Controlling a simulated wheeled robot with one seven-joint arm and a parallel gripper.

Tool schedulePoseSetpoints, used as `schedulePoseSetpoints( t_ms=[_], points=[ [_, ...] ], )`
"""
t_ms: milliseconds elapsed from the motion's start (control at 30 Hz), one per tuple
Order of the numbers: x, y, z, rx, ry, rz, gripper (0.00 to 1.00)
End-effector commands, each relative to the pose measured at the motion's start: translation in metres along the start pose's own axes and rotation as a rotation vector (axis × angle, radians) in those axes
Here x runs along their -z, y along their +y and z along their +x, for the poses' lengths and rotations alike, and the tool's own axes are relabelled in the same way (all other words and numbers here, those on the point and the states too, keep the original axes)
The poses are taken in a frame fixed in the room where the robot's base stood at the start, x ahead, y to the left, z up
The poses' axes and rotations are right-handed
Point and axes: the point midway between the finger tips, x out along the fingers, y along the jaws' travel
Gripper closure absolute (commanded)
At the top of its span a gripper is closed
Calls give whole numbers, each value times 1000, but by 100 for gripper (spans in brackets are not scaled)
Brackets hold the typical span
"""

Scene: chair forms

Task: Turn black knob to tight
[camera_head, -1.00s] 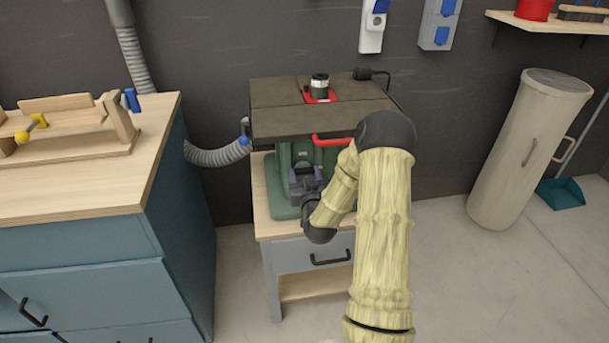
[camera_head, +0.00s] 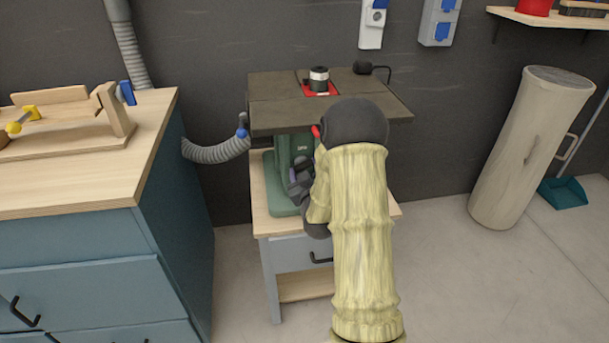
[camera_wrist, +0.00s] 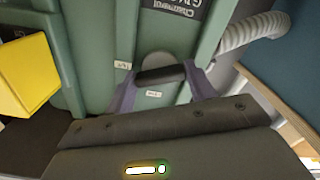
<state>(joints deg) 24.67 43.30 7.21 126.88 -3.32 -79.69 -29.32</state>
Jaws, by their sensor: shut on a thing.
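The black knob (camera_wrist: 160,75) shows in the wrist view as a dark bar on a grey round base, on the green body of the router table (camera_wrist: 100,40). The bar lies nearly level, its right end slightly higher. My gripper (camera_wrist: 165,80) has its purple fingers on either side of the knob and is shut on it. A small white label is on the green body left of the knob, and another with red marks lies just below it; I cannot read them. In the head view my gripper (camera_head: 298,180) is at the table's front, and my arm hides the knob.
The dark router table top (camera_head: 285,115) overhangs the knob. A grey hose (camera_head: 220,151) runs at the left, beside the blue workbench (camera_head: 80,245). A yellow block (camera_wrist: 25,75) is at the left in the wrist view.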

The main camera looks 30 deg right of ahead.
Motion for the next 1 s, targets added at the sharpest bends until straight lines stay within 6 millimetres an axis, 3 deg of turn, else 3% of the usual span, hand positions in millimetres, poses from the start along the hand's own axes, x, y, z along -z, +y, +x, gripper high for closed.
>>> schedulePoseSetpoints(
  t_ms=[1000],
  points=[
    [-1, -2, 0, 3, 3, -948, 68]
  ],
)
